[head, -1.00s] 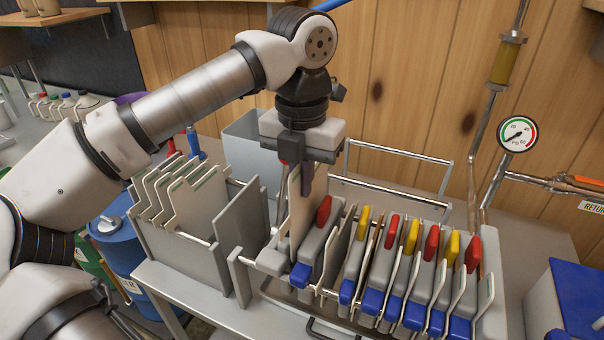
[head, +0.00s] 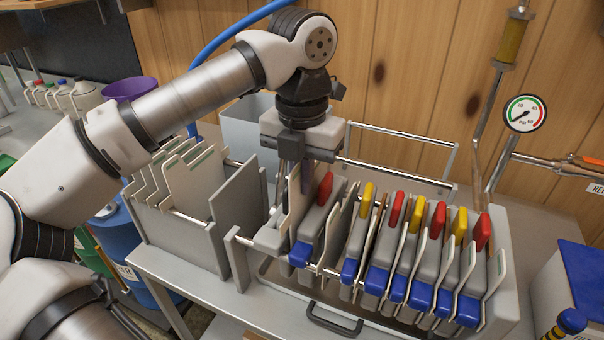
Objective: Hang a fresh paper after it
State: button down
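My gripper (head: 298,190) points down over the left end of the filter press, just left of the first plate with a red handle (head: 325,188). Its fingers are close together on the upper part of a cream filter paper (head: 296,208). The paper is upright, and its lower part is down between the press's left end and that red-handled plate. The fingers hide part of it, and I cannot tell whether it rests on the rails. More cream papers with green edges (head: 150,190) stand in the grey rack (head: 180,240) at left.
To the right, several grey plates with red or yellow handles and blue corners stand in a row, with papers between some. A rail frame (head: 400,150) stands behind the press. A pressure gauge (head: 524,113) and a blue-lidded box (head: 585,275) are at right.

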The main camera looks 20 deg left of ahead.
aim_at(301, 208)
notch_tip(301, 208, down, 5)
jog(key=b, duration=0.3)
jog(key=shift+r, duration=0.2)
jog(key=shift+s+f+b, duration=0.3)
jog(key=shift+f+b, duration=0.35)
jog(key=shift+b, duration=0.15)
jog(key=c, duration=1.8)
grip_release()
jog(key=shift+f, duration=0.1)
jog(key=shift+c, duration=0.7)
jog(key=shift+w+r+p, duration=0.2)
jog(key=shift+r+p, duration=0.95)
jog(key=shift+r, duration=0.35)
jog(key=shift+o, duration=0.7)
jog(key=shift+s+a+r+p, duration=0.1)
jog(key=shift+r+p, duration=0.8)
jog(key=shift+r, duration=0.5)
jog(key=shift+a+r+p, duration=0.1)
jog(key=shift+r+p, duration=0.75)
jog(key=shift+r, duration=0.5)
jog(key=shift+d, duration=0.1)
